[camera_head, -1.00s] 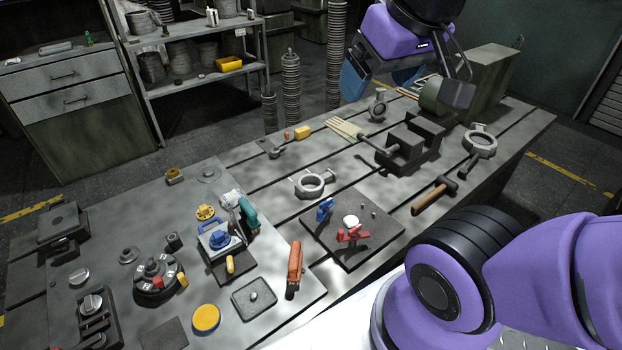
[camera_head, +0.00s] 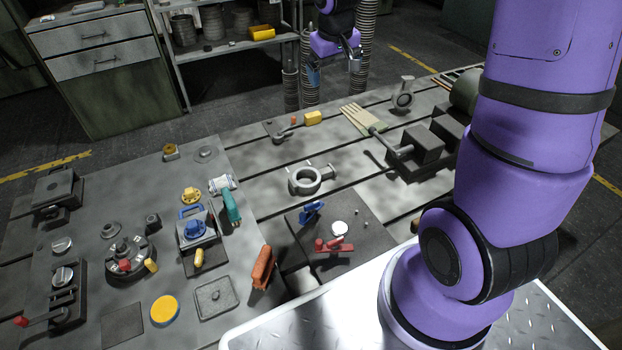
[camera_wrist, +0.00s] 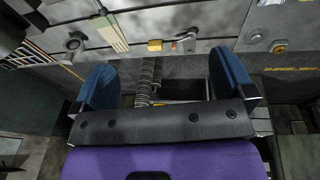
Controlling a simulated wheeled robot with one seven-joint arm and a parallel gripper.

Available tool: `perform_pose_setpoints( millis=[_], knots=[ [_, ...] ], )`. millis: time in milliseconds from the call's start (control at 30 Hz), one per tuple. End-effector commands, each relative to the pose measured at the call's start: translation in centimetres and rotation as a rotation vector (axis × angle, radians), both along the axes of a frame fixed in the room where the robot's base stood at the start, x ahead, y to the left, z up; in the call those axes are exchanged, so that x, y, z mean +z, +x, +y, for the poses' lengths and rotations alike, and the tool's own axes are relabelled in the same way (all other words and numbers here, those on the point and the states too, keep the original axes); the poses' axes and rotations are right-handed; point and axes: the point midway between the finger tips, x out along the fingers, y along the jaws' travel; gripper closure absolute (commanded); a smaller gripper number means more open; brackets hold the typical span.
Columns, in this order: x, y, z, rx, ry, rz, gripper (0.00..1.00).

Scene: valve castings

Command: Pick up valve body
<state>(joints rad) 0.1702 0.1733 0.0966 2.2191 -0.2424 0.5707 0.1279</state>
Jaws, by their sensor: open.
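A grey ring-shaped valve body (camera_head: 312,179) with side lugs lies flat on the slotted table, left of centre in the head view. A second grey valve body (camera_head: 403,93) stands upright near the far edge of the table. It also shows at the upper left of the wrist view (camera_wrist: 74,42). My gripper (camera_head: 334,68) is open and empty, beyond the table's far edge and well away from both castings. Its blue-padded fingers are spread wide in the wrist view (camera_wrist: 166,80).
A dark plate (camera_head: 345,250) with red and blue clamps lies near the flat casting. The left plate (camera_head: 120,215) is crowded with fixtures. Shelving (camera_head: 235,47) stands behind.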

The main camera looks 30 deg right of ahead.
Motion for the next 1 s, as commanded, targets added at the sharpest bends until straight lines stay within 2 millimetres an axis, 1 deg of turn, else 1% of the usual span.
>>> perform_pose_setpoints(
  millis=[33, 167, 200, 267, 300, 367, 400, 433, 500, 600, 700, 800, 1000],
  knots=[
    [-2.0, 1.1, -0.4, 0.001, 0.004, 0.02, 0.0],
    [-6.7, 3.3, -1.2, 0.005, 0.015, 0.056, 0.0],
    [-8.2, 3.9, -1.4, 0.005, 0.02, 0.066, 0.0],
    [-10.5, 4.7, -1.8, 0.007, 0.028, 0.082, 0.0],
    [-12.1, 5.2, -2.0, 0.007, 0.034, 0.092, 0.0],
    [-14.6, 5.8, -2.3, 0.008, 0.045, 0.107, 0.0],
    [-16.3, 6.1, -2.4, 0.01, 0.052, 0.117, 0.0],
    [-17.5, 6.3, -2.6, 0.01, 0.058, 0.124, 0.0],
    [-20.4, 6.7, -2.8, 0.009, 0.073, 0.14, 0.0],
    [-24.0, 7.0, -2.9, 0.01, 0.093, 0.158, 0.0],
    [-26.8, 7.0, -3.1, 0.009, 0.109, 0.17, 0.0],
    [-28.7, 7.0, -3.1, 0.008, 0.121, 0.18, 0.0],
    [-31.0, 6.9, -3.0, 0.009, 0.129, 0.185, 0.0]
  ],
)
